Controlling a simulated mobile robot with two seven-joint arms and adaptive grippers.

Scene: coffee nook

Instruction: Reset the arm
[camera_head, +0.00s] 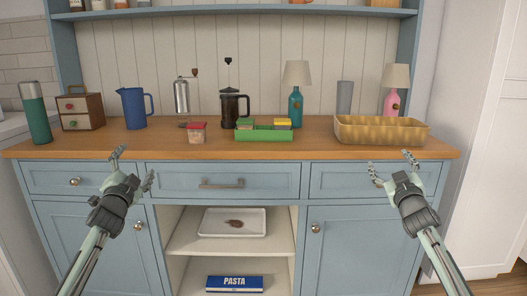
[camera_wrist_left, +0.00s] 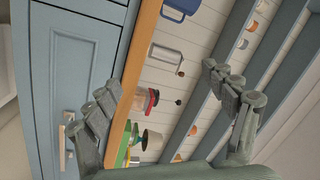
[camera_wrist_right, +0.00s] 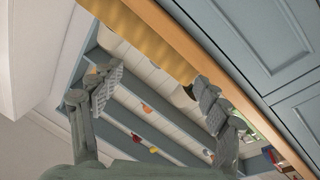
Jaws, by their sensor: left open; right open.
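My left gripper (camera_head: 133,168) is open and empty in front of the left drawer, below the counter edge. Its spread fingers (camera_wrist_left: 165,105) also show in the left wrist view, with nothing between them. My right gripper (camera_head: 391,168) is open and empty in front of the right drawer, below the tan basket. Its spread fingers (camera_wrist_right: 150,100) show in the right wrist view, also empty. Both arms reach in from the bottom of the head view, apart from each other and from the counter objects.
The wooden counter (camera_head: 75,149) carries a green bottle (camera_head: 36,115), a small drawer box (camera_head: 82,111), a blue pitcher (camera_head: 133,108), a French press (camera_head: 232,110), a green tray (camera_head: 262,135) and a tan basket (camera_head: 380,132). Below, an open shelf holds a white tray (camera_head: 215,228) and a pasta box (camera_head: 234,283).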

